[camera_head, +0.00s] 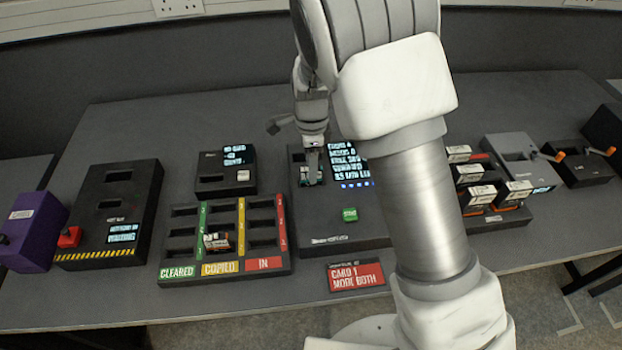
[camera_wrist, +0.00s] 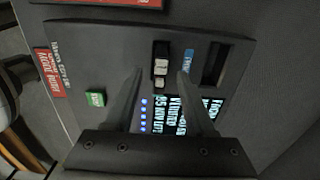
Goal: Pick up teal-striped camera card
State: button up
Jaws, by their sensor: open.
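My gripper (camera_head: 312,165) is low over the left part of a dark reader box (camera_head: 345,228). In the wrist view, the two fingers of my gripper (camera_wrist: 161,78) are apart, one on each side of a card (camera_wrist: 161,66) standing in a slot. The card shows pale grey and dark parts; I cannot make out a teal stripe on it. I cannot tell whether either finger touches it. In the head view the fingers mostly hide this card. Another card (camera_head: 217,242) with a white and orange edge lies in the middle column of the sorting tray (camera_head: 225,268).
The reader has a lit text screen (camera_head: 348,162) and a green button (camera_head: 349,214). A rack of several white-labelled cards (camera_head: 480,195) stands to the right. A red sign (camera_head: 356,276) lies in front. A small dark box (camera_head: 226,172) stands left of the reader. Bare table shows at front left.

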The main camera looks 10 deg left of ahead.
jog(key=shift+f, duration=0.9)
jog(key=shift+c, duration=0.3)
grip_shut()
